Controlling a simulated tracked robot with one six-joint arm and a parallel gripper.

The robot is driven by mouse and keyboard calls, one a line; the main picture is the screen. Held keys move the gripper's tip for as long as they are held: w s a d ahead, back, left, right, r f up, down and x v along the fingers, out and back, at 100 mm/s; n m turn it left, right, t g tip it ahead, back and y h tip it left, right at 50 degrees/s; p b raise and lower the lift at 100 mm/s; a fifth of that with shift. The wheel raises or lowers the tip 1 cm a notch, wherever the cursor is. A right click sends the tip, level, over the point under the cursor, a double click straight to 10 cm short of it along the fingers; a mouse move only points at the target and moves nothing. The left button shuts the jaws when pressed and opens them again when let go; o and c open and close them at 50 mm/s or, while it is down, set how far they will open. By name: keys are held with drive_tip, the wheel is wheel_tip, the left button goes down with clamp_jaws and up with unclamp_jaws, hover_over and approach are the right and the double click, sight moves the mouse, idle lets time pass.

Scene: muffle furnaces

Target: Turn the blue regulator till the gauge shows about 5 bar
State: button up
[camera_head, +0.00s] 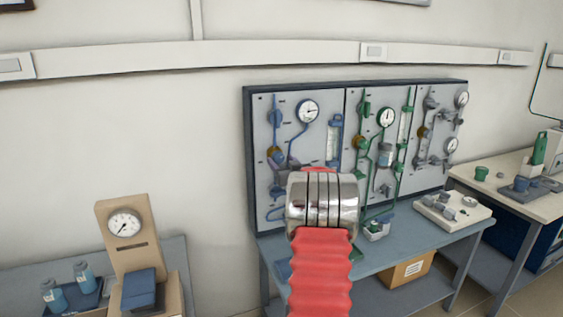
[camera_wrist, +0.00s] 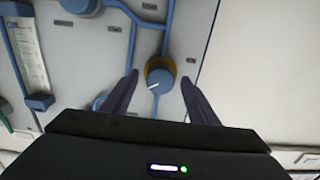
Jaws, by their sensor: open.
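The blue regulator (camera_wrist: 161,79) is a round knob with a white pointer mark and a brass-coloured collar behind it. In the head view it shows small at the left of the panel (camera_head: 274,157). My gripper (camera_wrist: 160,77) is open, with one dark finger on each side of the knob and gaps between. I cannot tell how far the fingertips are from the panel. The blue line's gauge (camera_head: 307,110) has a white face above and to the right of the regulator; its reading is too small to make out.
Blue pipes and a flow tube (camera_wrist: 30,55) lie close by on the grey panel. A green line with its own gauge (camera_head: 386,117) stands to the right. A bench (camera_head: 400,245) runs below the panel. A beige gauge stand (camera_head: 128,250) is at the lower left.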

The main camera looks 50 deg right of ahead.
drive_tip(key=shift+w+d, duration=0.2)
drive_tip(key=shift+w, duration=0.2)
drive_tip(key=shift+c, duration=0.5)
drive_tip(key=c, duration=0.9)
